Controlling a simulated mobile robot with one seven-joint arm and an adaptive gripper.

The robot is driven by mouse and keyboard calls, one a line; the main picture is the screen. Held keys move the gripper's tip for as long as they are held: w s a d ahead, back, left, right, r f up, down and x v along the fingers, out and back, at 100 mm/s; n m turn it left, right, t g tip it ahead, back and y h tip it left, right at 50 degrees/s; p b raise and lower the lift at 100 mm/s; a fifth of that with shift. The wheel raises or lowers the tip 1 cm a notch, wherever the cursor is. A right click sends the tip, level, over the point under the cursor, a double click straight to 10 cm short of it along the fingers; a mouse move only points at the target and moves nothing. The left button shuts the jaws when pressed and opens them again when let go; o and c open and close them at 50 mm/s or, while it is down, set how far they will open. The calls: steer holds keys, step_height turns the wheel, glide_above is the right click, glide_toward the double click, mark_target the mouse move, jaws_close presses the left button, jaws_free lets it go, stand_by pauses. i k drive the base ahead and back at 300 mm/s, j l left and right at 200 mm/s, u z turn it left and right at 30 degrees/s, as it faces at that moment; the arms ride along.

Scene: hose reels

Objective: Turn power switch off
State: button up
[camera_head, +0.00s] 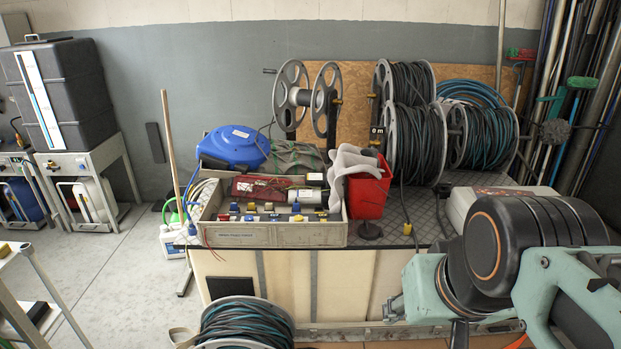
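I cannot make out a power switch with certainty. A grey box-shaped unit (470,203) stands at the right end of the workbench, partly covered by my arm; any switch on its hidden side does not show. A dark upright panel (155,142) is on the wall at the left, too small to tell what it is. My teal and black arm fills the lower right, in front of the bench. I cannot make out gripper fingers in this view, and nothing held shows.
The bench holds a grey crate (275,235) of electrical parts, a red bin (368,195), a blue hose reel (233,147) and several cable reels (414,140). Another reel (243,324) stands in front. A broom handle (171,150) leans at left. Floor at left is open.

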mark_target(223, 217)
steer(key=i+j, duration=0.1)
steer(key=j, duration=0.4)
steer(key=i+j, duration=0.1)
steer(key=j, duration=0.35)
steer(key=i+j+u, duration=0.1)
steer(key=j, duration=0.4)
steer(key=j+z, duration=0.25)
steer(key=j, duration=0.4)
steer(key=j+z, duration=0.25)
steer(key=j, duration=0.4)
steer(key=j+u, duration=0.15)
